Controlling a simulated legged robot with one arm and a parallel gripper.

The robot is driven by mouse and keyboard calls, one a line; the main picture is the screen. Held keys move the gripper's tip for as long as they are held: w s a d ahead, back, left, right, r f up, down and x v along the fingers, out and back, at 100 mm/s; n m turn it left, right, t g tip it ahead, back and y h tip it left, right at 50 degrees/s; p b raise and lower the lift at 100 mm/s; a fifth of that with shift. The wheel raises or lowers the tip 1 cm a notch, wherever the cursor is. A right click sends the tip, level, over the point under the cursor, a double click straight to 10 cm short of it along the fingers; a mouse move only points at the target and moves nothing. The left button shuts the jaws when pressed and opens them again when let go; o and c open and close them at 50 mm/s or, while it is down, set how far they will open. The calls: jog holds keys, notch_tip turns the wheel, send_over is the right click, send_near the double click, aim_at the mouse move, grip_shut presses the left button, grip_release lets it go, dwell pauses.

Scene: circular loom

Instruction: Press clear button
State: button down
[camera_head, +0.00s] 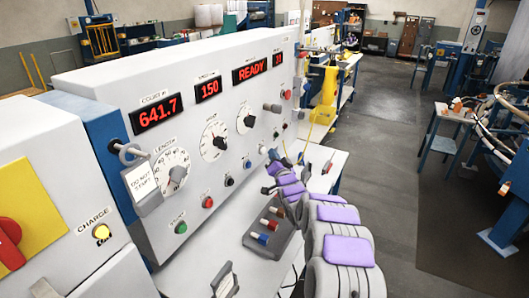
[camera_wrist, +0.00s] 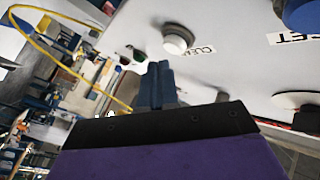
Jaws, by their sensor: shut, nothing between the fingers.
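The clear button is a round pale button with a dark collar (camera_wrist: 176,41) in the wrist view, beside a label reading CLEAR (camera_wrist: 202,50) on the light panel. In the head view a small whitish button (camera_head: 262,149) at the panel's lower right is probably the same one. My gripper (camera_wrist: 160,68) is shut and empty. In the wrist view its fingertips lie just below and left of the button, with a small gap in the picture; the depth gap cannot be told. In the head view my gripper (camera_head: 272,155) is close to the panel, small and partly hidden by my arm.
The panel (camera_head: 110,80) carries red displays, dials and other coloured buttons, including a green one (camera_head: 181,227). A grey box with red and blue switches (camera_head: 263,239) lies on the white table below my arm. A blue round part (camera_wrist: 302,15) sits right of the button.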

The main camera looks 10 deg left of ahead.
jog(key=shift+a, duration=0.15)
jog(key=shift+w+a+r, duration=0.1)
jog(key=shift+a, duration=0.1)
jog(key=shift+w+a, duration=0.2)
jog(key=shift+a, duration=0.25)
dwell(0.8)
dwell(0.3)
jog(key=shift+s+d+p, duration=0.35)
jog(key=shift+d+p, duration=0.1)
jog(key=shift+d, duration=0.35)
jog(key=shift+s+d+p, duration=0.2)
jog(key=shift+s+d, duration=0.1)
jog(key=shift+d, duration=0.5)
jog(key=shift+s+d+p, duration=0.15)
jog(key=shift+s+d, duration=0.2)
jog(key=shift+d, duration=0.4)
jog(key=shift+s+d+p, duration=0.2)
jog(key=shift+s+d, duration=0.1)
jog(key=shift+d, duration=0.5)
